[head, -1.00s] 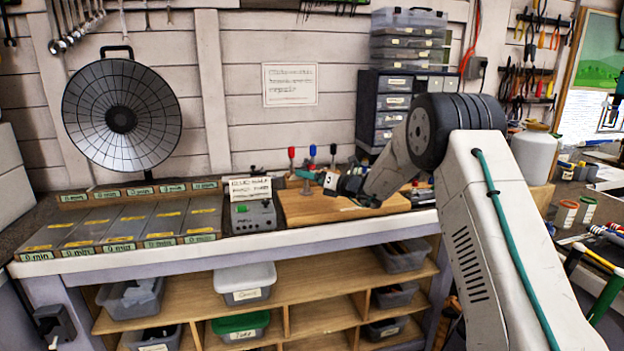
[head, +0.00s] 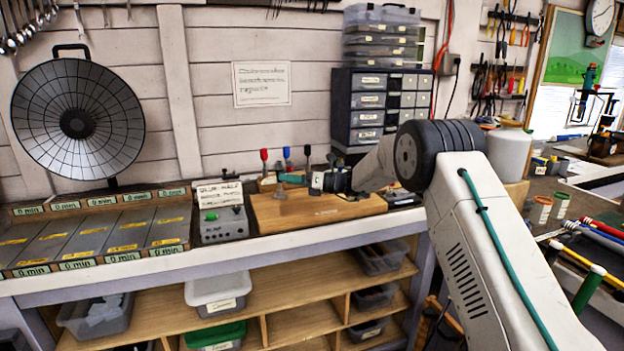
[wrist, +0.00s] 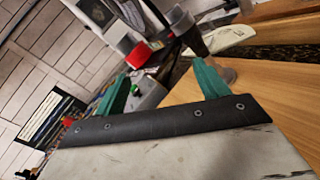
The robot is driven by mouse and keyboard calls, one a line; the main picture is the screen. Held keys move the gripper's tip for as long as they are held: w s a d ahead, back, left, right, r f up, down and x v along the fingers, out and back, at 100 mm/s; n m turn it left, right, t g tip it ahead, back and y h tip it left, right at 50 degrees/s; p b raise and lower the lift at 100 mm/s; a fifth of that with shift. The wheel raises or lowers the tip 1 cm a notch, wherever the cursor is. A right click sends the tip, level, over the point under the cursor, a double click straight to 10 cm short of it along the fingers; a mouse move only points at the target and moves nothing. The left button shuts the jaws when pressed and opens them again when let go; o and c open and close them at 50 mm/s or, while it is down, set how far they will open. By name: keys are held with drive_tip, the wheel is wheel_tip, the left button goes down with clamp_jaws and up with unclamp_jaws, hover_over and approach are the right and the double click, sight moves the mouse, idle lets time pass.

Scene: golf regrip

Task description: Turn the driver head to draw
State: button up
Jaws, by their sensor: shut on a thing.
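No driver head can be clearly made out in either view. My gripper (head: 290,181) is low over the left part of a wooden board (head: 340,208) on the bench. Its green fingers (wrist: 160,87) show apart in the wrist view. At its tips in the head view is a small grey-green upright piece (head: 279,191) on the board. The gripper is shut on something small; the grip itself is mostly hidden.
Red, blue and black upright handles (head: 287,153) stand behind the board. A grey box with a green button (head: 222,225) and a sign stands left of it. Drawers (head: 375,108) stand behind; a white tub (head: 509,150) is to the right.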

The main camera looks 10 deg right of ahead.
drive_tip(key=shift+w+d+r+n+g+y, duration=0.15)
drive_tip(key=shift+w+d+n+g+y, duration=0.25)
drive_tip(key=shift+g, duration=0.5)
drive_tip(key=shift+d, duration=0.1)
drive_tip(key=o, duration=1.3)
